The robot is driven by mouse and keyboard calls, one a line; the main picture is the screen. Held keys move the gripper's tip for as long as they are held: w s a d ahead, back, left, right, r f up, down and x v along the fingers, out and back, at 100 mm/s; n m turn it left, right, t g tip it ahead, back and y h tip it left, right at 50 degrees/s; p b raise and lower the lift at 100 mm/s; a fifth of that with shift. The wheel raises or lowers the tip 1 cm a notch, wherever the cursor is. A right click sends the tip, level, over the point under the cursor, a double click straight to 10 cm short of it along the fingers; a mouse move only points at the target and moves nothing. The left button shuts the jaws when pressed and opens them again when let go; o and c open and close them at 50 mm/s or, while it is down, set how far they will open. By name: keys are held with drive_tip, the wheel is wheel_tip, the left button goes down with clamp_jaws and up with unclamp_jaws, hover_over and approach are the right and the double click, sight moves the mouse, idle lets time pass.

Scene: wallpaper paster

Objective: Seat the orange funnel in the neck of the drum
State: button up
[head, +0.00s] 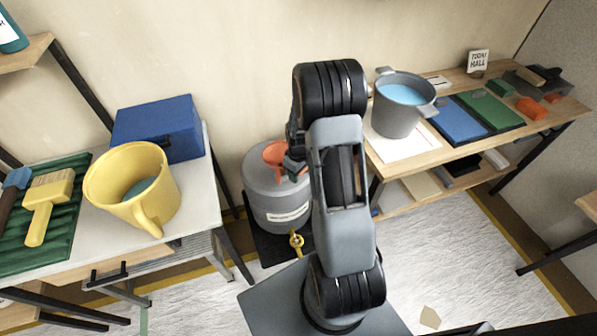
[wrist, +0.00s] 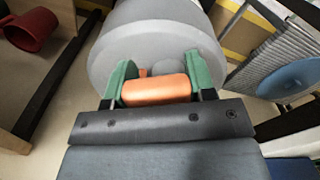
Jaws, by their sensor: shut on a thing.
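The orange funnel (head: 275,155) is at the top of the grey drum (head: 281,206) in the head view. My gripper (head: 292,165) reaches it from the right, partly hidden by my own arm. In the wrist view, the green fingertips of my gripper (wrist: 157,86) are shut on the sides of the orange funnel (wrist: 157,90). The drum (wrist: 150,38) fills the space just beyond them. The drum's neck is not clear in either view, and I cannot tell whether the funnel's spout is inside it or above it.
The drum has a yellow tap (head: 296,240) low on its front. A left table holds a yellow bucket (head: 118,210), a blue box (head: 160,128) and a green tray (head: 62,222). A right bench (head: 385,152) holds a grey pot (head: 397,118). The floor to the right is mostly open.

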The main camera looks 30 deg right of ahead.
drive_tip(key=shift+f+b, duration=0.55)
drive_tip(key=shift+f, duration=0.25)
drive_tip(key=o, duration=1.2)
drive_tip(key=shift+c, duration=0.2)
drive_tip(key=shift+r, duration=0.1)
wheel_tip(320, 180, up, 14)
drive_tip(key=shift+f+p, duration=0.15)
drive_tip(key=shift+p, duration=0.5)
drive_tip(key=shift+m, duration=0.3)
drive_tip(key=shift+s+f+m, duration=0.15)
drive_tip(key=shift+s+m, duration=0.05)
drive_tip(key=shift+m, duration=0.2)
drive_tip(key=shift+s+a+f+m+g, duration=0.15)
drive_tip(key=shift+s+a+m, duration=0.1)
drive_tip(key=shift+s, duration=0.2)
drive_tip(key=shift+s+a+f+m+g, duration=0.15)
drive_tip(key=shift+s+m, duration=0.1)
drive_tip(key=shift+s, duration=0.15)
drive_tip(key=s+a+r+t+p, duration=0.2)
drive_tip(key=s+a+r, duration=0.4)
drive_tip(key=r, duration=0.3)
drive_tip(key=s+a+r+m+t+p, duration=0.1)
drive_tip(key=s+a+r+p, duration=0.3)
drive_tip(key=r, duration=0.5)
drive_tip(key=s+a+t, duration=0.1)
drive_tip(key=s+a, duration=0.1)
drive_tip(key=a, duration=0.1)
drive_tip(key=shift+r+p, duration=0.35)
